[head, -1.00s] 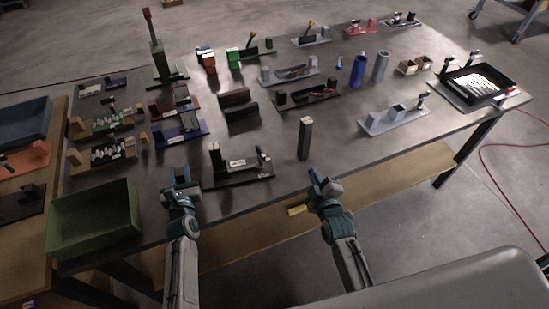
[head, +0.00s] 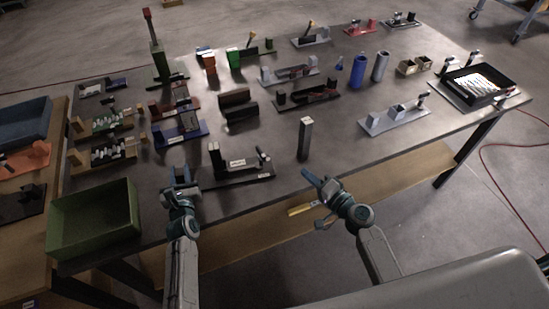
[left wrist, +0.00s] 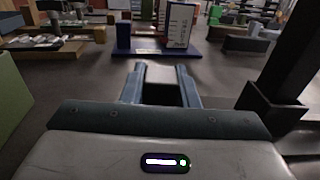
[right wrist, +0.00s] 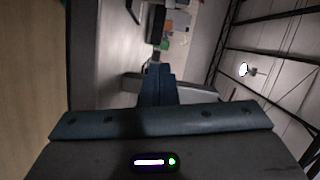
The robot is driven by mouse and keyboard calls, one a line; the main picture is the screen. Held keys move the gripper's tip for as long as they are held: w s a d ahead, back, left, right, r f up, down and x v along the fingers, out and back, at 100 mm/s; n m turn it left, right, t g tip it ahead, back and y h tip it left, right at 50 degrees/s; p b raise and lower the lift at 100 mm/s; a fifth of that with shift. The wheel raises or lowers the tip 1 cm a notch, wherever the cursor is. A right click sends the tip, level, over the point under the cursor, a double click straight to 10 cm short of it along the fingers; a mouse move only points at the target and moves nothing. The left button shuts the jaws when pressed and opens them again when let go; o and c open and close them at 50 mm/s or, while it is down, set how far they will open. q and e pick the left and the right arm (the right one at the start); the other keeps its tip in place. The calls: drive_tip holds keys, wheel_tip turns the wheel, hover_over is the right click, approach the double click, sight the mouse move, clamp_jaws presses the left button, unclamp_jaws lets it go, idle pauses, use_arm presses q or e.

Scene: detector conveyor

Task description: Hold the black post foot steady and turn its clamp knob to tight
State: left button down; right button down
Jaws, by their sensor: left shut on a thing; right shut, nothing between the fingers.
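My left gripper (head: 181,180) is at the table's front left, its fingers closed on a small dark block (left wrist: 161,93) that stands low between them in the left wrist view. This block may be the black post foot; I cannot tell for certain. No clamp knob can be made out on it. A black fixture (head: 238,172) with uprights and a white label stands just right of my left gripper, apart from its fingers. My right gripper (head: 311,177) is shut and empty at the table's front edge; its closed fingers also show in the right wrist view (right wrist: 158,85).
A dark upright post (head: 305,140) with a light top stands just behind my right gripper. A green bin (head: 95,218) is at the front left, and a blue fixture (head: 181,134) is behind my left gripper. A yellow-handled item (head: 302,209) lies below the front edge.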

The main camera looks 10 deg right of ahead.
sight(265, 159)
drive_tip(key=shift+w+a+r+m+y, duration=0.15)
drive_tip(key=shift+r+m+y, duration=0.55)
drive_tip(key=shift+m, duration=0.4)
drive_tip(key=x, duration=0.9)
drive_tip(key=shift+w+r, duration=0.25)
drive_tip(key=a, duration=0.3)
drive_tip(key=shift+s, duration=0.4)
drive_tip(key=shift+s+a, duration=0.15)
drive_tip(key=shift+a, duration=0.25)
drive_tip(key=shift+s+a, duration=0.2)
drive_tip(key=shift+a, duration=0.3)
drive_tip(key=shift+s+a, duration=0.25)
drive_tip(key=shift+a, duration=0.25)
